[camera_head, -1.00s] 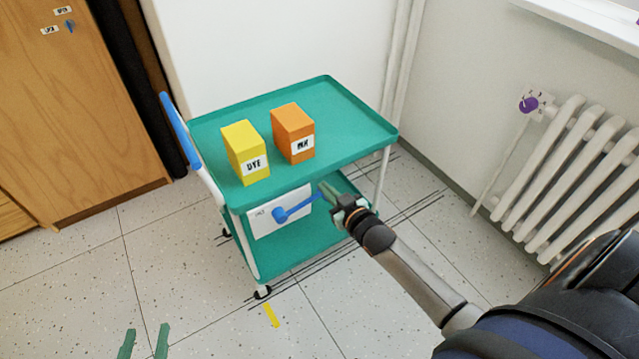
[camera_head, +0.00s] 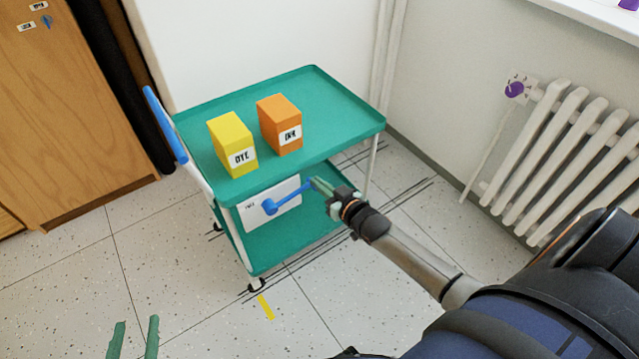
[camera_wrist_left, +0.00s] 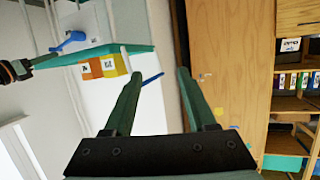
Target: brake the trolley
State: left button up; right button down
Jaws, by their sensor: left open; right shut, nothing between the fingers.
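The green two-shelf trolley (camera_head: 330,105) stands on the floor by the wall. On its near side, below the top shelf, a white plate (camera_head: 288,208) carries a blue brake lever (camera_head: 290,196), which slants up to the right from its round hub. My right gripper (camera_head: 318,186) is shut and empty, with its fingertips at the lever's free end. I cannot tell whether they touch. My left gripper (camera_head: 133,338) is open and empty at the bottom left, well away from the trolley. In the left wrist view its fingers (camera_wrist_left: 160,75) are spread, with the lever (camera_wrist_left: 70,40) far off at upper left.
A yellow box (camera_head: 232,143) and an orange box (camera_head: 279,124) stand on the top shelf. The trolley has a blue push handle (camera_head: 166,125) at left. A white radiator (camera_head: 570,150) is at right, a wooden cabinet (camera_head: 60,110) at left.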

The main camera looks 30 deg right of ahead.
notch_tip(320, 180, up, 2)
jog(key=shift+r+p, duration=0.15)
jog(key=shift+p, duration=1)
notch_tip(320, 180, up, 2)
jog(key=shift+w+r+p, duration=0.1)
jog(key=shift+p, duration=0.95)
pick_arm(q)
jog(key=s+d+f+n+g+p, duration=0.1)
jog(key=s+f+g+p, duration=0.1)
jog(key=s+f+g, duration=0.2)
jog(key=s+f, duration=0.1)
jog(key=s, duration=0.1)
jog(key=shift+s+d+f+g+y, duration=0.15)
jog(key=shift+s+f+g+y, duration=0.2)
jog(key=shift+s+g+y, duration=0.05)
pick_arm(e)
jog(key=v, duration=1)
jog(key=shift+f, duration=0.25)
